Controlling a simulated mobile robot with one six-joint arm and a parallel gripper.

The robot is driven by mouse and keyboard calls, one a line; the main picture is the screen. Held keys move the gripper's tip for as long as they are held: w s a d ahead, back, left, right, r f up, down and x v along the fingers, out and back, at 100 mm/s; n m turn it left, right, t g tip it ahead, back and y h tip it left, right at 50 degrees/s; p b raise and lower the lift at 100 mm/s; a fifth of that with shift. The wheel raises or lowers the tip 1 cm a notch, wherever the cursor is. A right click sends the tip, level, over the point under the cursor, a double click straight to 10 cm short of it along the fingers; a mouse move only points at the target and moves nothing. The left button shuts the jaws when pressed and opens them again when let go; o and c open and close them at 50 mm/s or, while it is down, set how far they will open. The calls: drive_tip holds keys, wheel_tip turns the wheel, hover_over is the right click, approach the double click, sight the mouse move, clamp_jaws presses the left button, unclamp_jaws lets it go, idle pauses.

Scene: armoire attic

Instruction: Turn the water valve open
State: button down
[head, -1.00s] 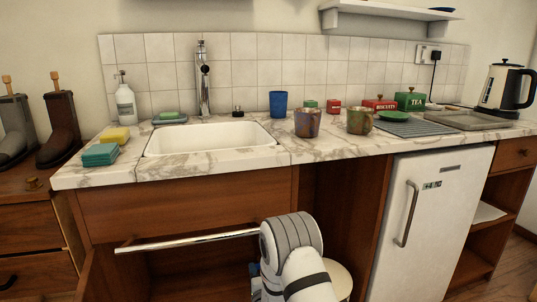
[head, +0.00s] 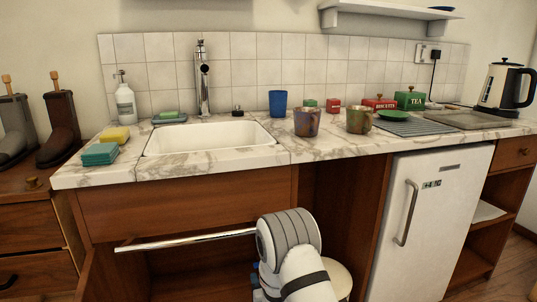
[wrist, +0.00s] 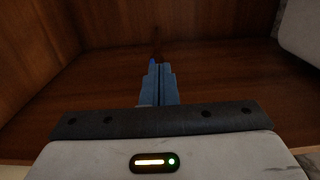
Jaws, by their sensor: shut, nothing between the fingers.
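My gripper (wrist: 160,70) is shut and empty in the wrist view, its two blue fingers side by side and pointing into a dark wooden cupboard. Just beyond the fingertips is a thin upright reddish-brown shape (wrist: 156,42), perhaps a pipe. A small bright blue patch (wrist: 152,61), possibly part of the water valve, shows at the left fingertip. The fingers hide most of it, so I cannot tell its position or whether they touch it. In the head view my arm reaches into the cupboard below the sink, and neither valve nor fingertips can be made out.
The white sink (head: 210,151) is set in the marble counter (head: 330,146). A metal rail (head: 185,241) crosses the cupboard opening left of my arm. A white fridge (head: 425,225) stands to the right. A pale rounded object (wrist: 300,30) is at the wrist view's upper right.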

drive_tip(key=shift+s+d, duration=0.1)
drive_tip(key=shift+s, duration=0.4)
drive_tip(key=w+f+n, duration=0.3)
drive_tip(key=w+n, duration=0.3)
drive_tip(key=shift+a+f, duration=0.4)
drive_tip(key=shift+a, duration=0.05)
idle(0.4)
drive_tip(key=shift+w+d+r, duration=0.15)
drive_tip(key=shift+d+r, duration=0.2)
drive_tip(key=shift+d, duration=0.15)
idle(0.9)
